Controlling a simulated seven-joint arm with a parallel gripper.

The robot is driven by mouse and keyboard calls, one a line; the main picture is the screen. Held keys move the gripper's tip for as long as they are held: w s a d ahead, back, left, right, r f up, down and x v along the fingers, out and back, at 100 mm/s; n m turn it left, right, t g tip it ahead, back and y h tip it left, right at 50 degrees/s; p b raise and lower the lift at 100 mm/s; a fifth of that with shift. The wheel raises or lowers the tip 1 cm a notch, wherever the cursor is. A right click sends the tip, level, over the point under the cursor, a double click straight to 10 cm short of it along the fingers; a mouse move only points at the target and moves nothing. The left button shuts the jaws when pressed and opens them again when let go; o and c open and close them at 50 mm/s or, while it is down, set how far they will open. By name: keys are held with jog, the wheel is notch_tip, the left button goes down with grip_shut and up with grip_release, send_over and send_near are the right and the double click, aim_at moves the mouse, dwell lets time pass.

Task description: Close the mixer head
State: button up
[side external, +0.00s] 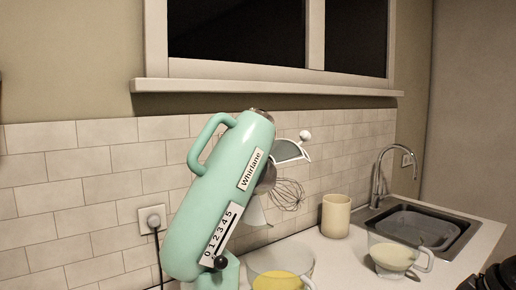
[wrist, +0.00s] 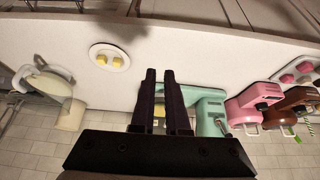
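The mint-green mixer stands on the counter in the side view, its head (side external: 210,195) tilted steeply up. The head has a loop handle near its raised end, a "Whirlane" label and a numbered speed strip with a black knob. A whisk (side external: 287,194) hangs from it above a glass bowl (side external: 280,273) with yellow contents. In the wrist view the mint mixer (wrist: 208,112) is just right of my gripper (wrist: 160,73), partly hidden by it. My gripper's two dark fingers are apart with a narrow, empty gap. They do not visibly touch the mixer.
A cream canister (side external: 336,216), a glass jug (side external: 396,258) and a sink (side external: 420,228) are right of the mixer. The wrist view shows a pink mixer (wrist: 252,104), a brown mixer (wrist: 290,102) and a plate with yellow pieces (wrist: 110,67). A window sill runs above the mixer.

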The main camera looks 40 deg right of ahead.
jog(key=w+d+r+h, duration=0.1)
jog(key=r, duration=0.2)
jog(key=w+d+r+t+h, duration=0.1)
jog(key=w+d+r, duration=0.1)
jog(key=r, duration=0.2)
jog(key=w+d+r+n+t, duration=0.1)
jog(key=w+r, duration=0.1)
jog(key=r, duration=0.2)
jog(key=shift+w+d+h, duration=0.25)
jog(key=shift+d+h, duration=0.1)
jog(key=shift+h, duration=0.05)
grip_shut()
jog(key=w+r+n+t+h, duration=0.1)
jog(key=w+r+t, duration=0.1)
jog(key=w+r, duration=0.35)
jog(key=w+r+n+t+h, duration=0.1)
jog(key=w+r, duration=0.2)
jog(key=r, duration=0.6)
jog(key=w+a+r+n+t, duration=0.1)
jog(key=w+a+r+t, duration=0.1)
jog(key=w+a+r, duration=0.3)
jog(key=w+a+r+n+t, duration=0.1)
jog(key=w+a+r, duration=0.1)
jog(key=r, duration=0.5)
jog(key=n+t, duration=0.1)
jog(key=n, duration=0.1)
send_over(303, 152)
jog(key=shift+y, duration=0.4)
jog(key=shift+f, duration=2.95)
